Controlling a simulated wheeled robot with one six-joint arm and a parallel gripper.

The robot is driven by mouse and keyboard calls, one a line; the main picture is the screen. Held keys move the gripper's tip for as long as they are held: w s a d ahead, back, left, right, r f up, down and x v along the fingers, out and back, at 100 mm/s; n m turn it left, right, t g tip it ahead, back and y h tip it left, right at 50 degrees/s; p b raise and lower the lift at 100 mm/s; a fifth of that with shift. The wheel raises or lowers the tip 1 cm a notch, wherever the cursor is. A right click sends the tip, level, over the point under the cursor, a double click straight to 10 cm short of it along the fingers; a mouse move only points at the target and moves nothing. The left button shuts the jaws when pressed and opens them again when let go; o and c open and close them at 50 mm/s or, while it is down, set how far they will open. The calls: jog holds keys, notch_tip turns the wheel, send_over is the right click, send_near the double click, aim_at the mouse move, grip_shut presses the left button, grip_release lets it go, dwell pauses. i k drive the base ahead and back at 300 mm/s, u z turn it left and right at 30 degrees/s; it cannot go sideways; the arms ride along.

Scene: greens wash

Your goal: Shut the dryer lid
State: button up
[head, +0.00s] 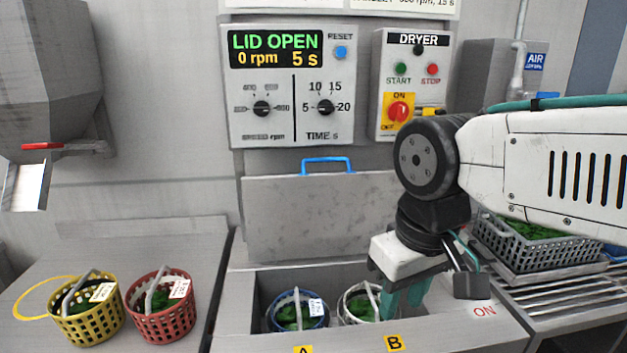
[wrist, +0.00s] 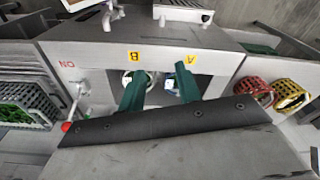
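The dryer lid (head: 310,220) stands open and upright behind the dryer well, a grey panel with a blue handle (head: 327,163) on its top edge. A blue-rimmed basket (head: 297,312) of greens sits in the well by label A, and a white-rimmed basket (head: 358,306) by label B. My gripper (head: 405,296) points down over the right part of the well, in front of the lid and apart from the handle. Its green fingers are spread with nothing held between them, as the wrist view also shows (wrist: 158,88). The display (head: 276,48) reads LID OPEN, 0 rpm, 5 s.
A yellow basket (head: 88,312) and a red basket (head: 162,308) of greens stand on the left counter. A grey crate (head: 540,250) of greens stands at right on a rack. The control panels (head: 290,95) hang above the lid.

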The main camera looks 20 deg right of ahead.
aim_at(303, 214)
jog(key=u, duration=0.5)
jog(key=k, duration=1.2)
jog(key=u, duration=1.15)
jog(key=i, duration=1.75)
jog(key=z, duration=1.45)
jog(key=i, duration=0.45)
jog(key=z, duration=0.4)
